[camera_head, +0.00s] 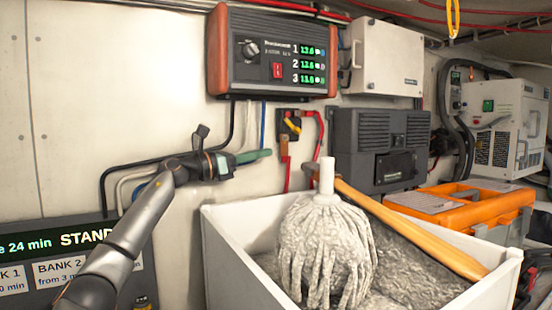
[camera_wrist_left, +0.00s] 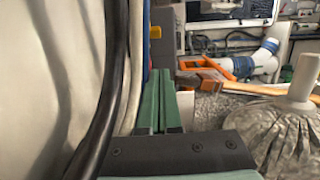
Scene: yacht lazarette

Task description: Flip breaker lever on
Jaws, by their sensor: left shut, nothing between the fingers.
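The breaker (camera_head: 288,126) is a small black unit on the white wall, with red cables at its right and below. Its yellow lever (camera_head: 292,125) lies tilted across its face. In the left wrist view, a small yellow piece (camera_wrist_left: 155,32), seemingly the lever, shows beyond the fingers. My left gripper (camera_head: 268,154) comes in from the left, its green fingers shut and empty. In the head view, the fingertips appear left of and below the breaker, apart from it. The fingers also show in the left wrist view (camera_wrist_left: 160,80). My right gripper is out of view.
A white bin (camera_head: 230,262) with a mop (camera_head: 325,240) stands below the breaker. Black cables (camera_head: 150,165) run along the wall by my left gripper. A red-sided charger (camera_head: 272,52) hangs above, and a dark grey box (camera_head: 380,148) is to the right.

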